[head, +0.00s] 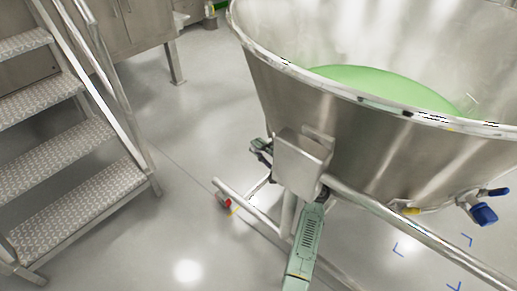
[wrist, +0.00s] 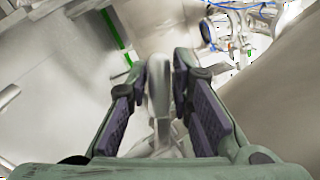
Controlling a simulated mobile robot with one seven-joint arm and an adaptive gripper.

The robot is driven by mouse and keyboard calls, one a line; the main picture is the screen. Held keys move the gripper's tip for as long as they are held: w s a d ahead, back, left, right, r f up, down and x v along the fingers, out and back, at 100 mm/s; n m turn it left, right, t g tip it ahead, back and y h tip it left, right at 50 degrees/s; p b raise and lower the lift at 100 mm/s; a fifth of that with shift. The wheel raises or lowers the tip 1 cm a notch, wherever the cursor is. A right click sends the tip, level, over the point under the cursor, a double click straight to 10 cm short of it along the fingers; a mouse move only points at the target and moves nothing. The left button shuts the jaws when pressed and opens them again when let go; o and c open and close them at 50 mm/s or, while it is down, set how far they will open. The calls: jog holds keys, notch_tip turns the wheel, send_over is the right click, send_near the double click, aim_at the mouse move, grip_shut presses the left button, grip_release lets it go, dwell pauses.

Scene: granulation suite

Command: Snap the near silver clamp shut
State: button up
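In the wrist view, the two dark-padded fingers of my gripper (wrist: 160,82) stand apart. A smooth silver lever-like part (wrist: 158,88), which looks like the clamp's handle, stands upright between the fingertips. Little or no gap shows on either side, and I cannot tell whether the pads press on it. In the head view, my green arm rises from the bottom middle and passes behind a steel box on the bowl's side. A dark green end piece, likely my gripper (head: 261,148), shows left of the box. The clamp is hidden or too small to make out in the head view.
A large steel bowl (head: 365,135) holding green material (head: 385,88) fills the upper right. The steel box (head: 301,163) and a tubular frame (head: 420,235) crowd my arm. Steel steps (head: 75,160) stand left. Floor between steps and bowl is clear.

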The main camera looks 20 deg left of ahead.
jog(key=shift+o, duration=1.3)
